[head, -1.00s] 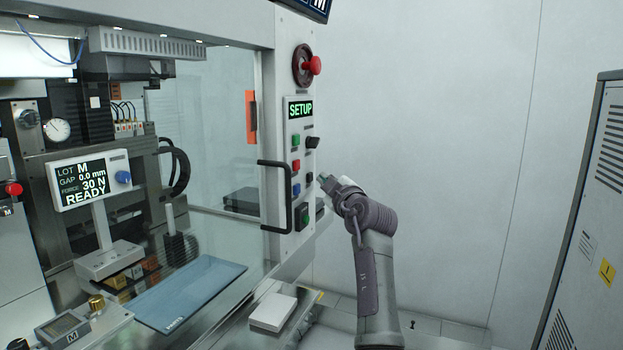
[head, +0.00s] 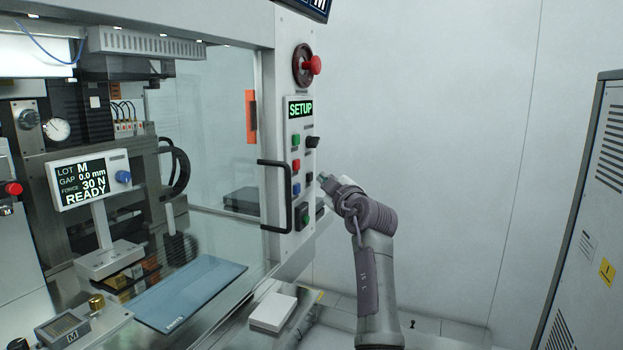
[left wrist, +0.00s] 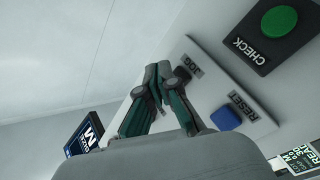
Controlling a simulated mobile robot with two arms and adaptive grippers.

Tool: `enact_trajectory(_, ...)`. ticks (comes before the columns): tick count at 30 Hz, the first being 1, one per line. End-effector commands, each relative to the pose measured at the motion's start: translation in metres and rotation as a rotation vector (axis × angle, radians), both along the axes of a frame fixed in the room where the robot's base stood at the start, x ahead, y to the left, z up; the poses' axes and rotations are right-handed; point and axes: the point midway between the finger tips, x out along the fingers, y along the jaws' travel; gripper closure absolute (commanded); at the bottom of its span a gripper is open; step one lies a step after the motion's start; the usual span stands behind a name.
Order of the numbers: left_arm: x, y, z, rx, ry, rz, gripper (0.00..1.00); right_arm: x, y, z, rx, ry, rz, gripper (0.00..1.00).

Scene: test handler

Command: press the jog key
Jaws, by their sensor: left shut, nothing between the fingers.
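The control panel (head: 297,125) stands upright beside the machine's glass door. A small black key (head: 309,178) sits on its right side, just left of my left gripper (head: 324,178). In the left wrist view the JOG label (left wrist: 194,66) is partly covered by the shut, empty left gripper (left wrist: 163,72). The fingertips are at the panel beside this label and hide the key there. I cannot tell whether they touch it. My right gripper is not in view.
The blue RESET key (left wrist: 226,118) and green CHECK button (left wrist: 279,20) are close by. A black door handle (head: 264,195) juts out left of the keys. A red knob (head: 315,65) is above. A grey cabinet (head: 600,210) stands far right, with free room between.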

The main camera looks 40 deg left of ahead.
Motion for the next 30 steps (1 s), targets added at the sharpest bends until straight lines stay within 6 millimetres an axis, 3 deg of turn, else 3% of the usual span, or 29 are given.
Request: enact_trajectory(30,-0.003,0.012,0.0,0.0,0.0,0.0,1.0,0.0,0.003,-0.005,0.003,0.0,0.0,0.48)
